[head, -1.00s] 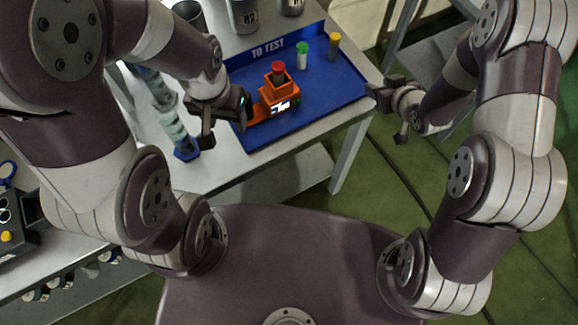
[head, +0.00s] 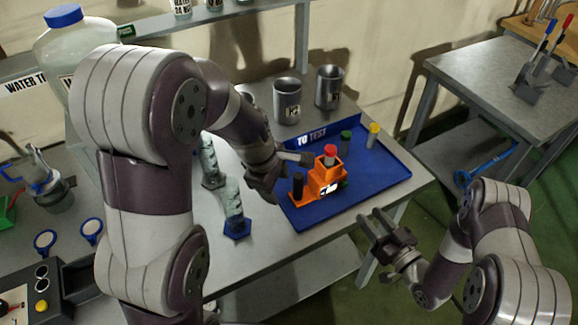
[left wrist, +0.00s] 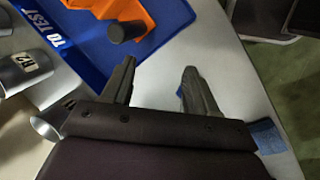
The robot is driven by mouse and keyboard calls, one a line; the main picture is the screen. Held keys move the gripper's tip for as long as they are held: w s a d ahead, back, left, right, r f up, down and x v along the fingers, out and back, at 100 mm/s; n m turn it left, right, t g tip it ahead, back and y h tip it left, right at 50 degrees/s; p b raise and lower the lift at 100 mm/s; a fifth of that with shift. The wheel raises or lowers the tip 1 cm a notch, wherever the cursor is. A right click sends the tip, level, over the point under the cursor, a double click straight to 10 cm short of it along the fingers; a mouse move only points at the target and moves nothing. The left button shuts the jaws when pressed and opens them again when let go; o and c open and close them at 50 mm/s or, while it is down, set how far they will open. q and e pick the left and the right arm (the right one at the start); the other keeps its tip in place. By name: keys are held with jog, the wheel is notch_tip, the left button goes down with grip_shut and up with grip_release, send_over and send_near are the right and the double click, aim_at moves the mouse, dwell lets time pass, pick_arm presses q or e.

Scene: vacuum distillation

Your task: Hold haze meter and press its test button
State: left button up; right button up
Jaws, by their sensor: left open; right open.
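The haze meter (head: 325,182) is an orange stepped device with a small lit display. My right gripper (head: 372,217) is open and empty, off the table's front edge.
Metal cups (head: 287,102) stand behind the tray. A clear glass piece with a blue base (head: 235,212) stands left of the tray, close to my left arm. Another table (head: 500,80) is at right.

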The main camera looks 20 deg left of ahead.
aim_at(300, 187)
pick_arm(q)
jog(key=w+d+r+n+t, duration=0.15)
jog(key=w+n, duration=0.25)
jog(key=n, duration=0.9)
jog(key=shift+h, duration=0.4)
jog(key=x, duration=1.2)
jog(key=shift+s+f, duration=0.1)
jog(key=shift+s, duration=0.15)
jog(key=shift+g, duration=0.25)
jog(key=shift+c, duration=0.3)
